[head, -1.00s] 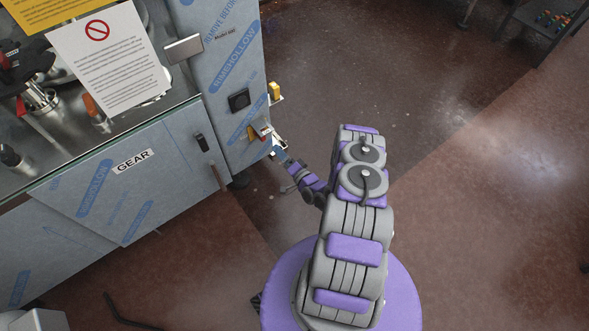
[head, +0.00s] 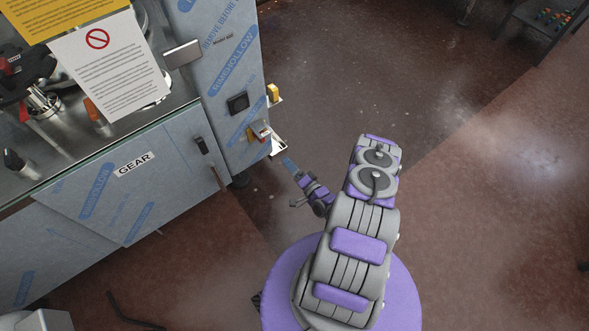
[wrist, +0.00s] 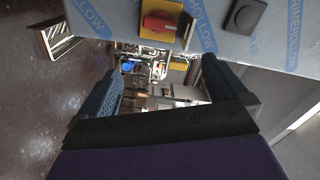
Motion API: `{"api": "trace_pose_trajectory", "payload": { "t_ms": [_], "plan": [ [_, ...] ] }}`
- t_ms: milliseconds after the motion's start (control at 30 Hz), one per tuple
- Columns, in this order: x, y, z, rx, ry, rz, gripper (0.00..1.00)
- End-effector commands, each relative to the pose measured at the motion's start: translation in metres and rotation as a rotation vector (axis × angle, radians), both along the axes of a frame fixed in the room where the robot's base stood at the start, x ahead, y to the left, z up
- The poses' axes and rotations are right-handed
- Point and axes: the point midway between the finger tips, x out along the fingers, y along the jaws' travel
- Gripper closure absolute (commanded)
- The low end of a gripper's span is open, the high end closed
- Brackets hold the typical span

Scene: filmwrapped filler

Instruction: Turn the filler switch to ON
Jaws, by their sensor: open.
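The filler switch is a red rotary handle on a yellow plate, fixed to the film-wrapped side of the machine. In the wrist view the switch (wrist: 160,23) is at the top centre, with the handle lying roughly across the picture; its ON mark cannot be read. In the head view the switch (head: 262,131) is small, low on the cabinet's right edge. My gripper (head: 288,164) is below and right of it, apart from it. In the wrist view my gripper (wrist: 160,68) has its two blue fingers spread with nothing held between them.
A dark square fitting (head: 238,102) and a black door handle (head: 202,146) are on the cabinet.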

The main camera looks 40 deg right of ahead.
Motion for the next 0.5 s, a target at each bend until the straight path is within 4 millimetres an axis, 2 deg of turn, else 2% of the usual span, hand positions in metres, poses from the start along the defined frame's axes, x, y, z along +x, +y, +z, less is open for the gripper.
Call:
{"api": "trace_pose_trajectory", "payload": {
  "t_ms": [200, 500],
  "plan": [
    [-0.012, 0.001, 0.001, 0.0, 0.002, -0.002, 0.0],
    [-0.014, 0.0, 0.0, 0.001, 0.001, 0.0, 0.0]
  ]
}}
